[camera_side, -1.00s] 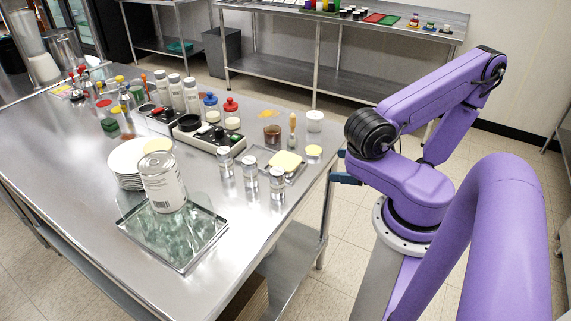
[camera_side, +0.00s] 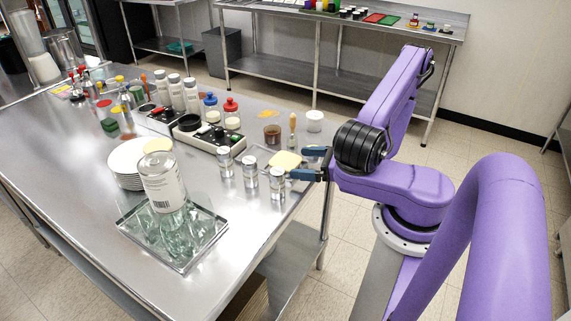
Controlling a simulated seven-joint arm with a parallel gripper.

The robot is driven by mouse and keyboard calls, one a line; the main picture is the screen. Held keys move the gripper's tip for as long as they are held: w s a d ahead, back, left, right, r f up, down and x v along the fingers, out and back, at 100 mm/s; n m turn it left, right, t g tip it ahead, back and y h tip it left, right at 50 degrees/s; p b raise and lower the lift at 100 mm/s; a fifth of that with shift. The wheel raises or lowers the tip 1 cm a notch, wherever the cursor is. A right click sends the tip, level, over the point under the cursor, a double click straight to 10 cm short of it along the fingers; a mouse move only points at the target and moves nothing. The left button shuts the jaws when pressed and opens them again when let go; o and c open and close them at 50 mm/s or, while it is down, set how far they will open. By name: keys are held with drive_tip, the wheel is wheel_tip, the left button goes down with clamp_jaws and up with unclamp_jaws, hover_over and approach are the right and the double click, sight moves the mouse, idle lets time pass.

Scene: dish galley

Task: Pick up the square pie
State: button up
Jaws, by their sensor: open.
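The square pie (camera_side: 285,160) is a pale yellow rounded square on a shallow metal tray (camera_side: 265,152) near the right edge of the steel table. My gripper (camera_side: 299,163) is open at the tray's right side, its two dark blue fingers pointing left toward the pie. One finger lies on the far side and one on the near side, with the fingertips close to the pie's right edge. I cannot tell whether they touch it or how high they are above the tray.
Several small metal-topped shakers (camera_side: 250,172) stand just left of the pie. A brown cup (camera_side: 272,134), a brush (camera_side: 292,130) and a white cup (camera_side: 314,121) stand behind it.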

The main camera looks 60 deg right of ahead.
sight(284, 160)
drive_tip(key=shift+x, duration=2.3)
drive_tip(key=shift+d+r, duration=0.1)
drive_tip(key=shift+r, duration=0.05)
drive_tip(key=shift+c, duration=0.3)
drive_tip(key=c, duration=0.8)
drive_tip(key=shift+o, duration=0.2)
drive_tip(key=shift+r, duration=0.1)
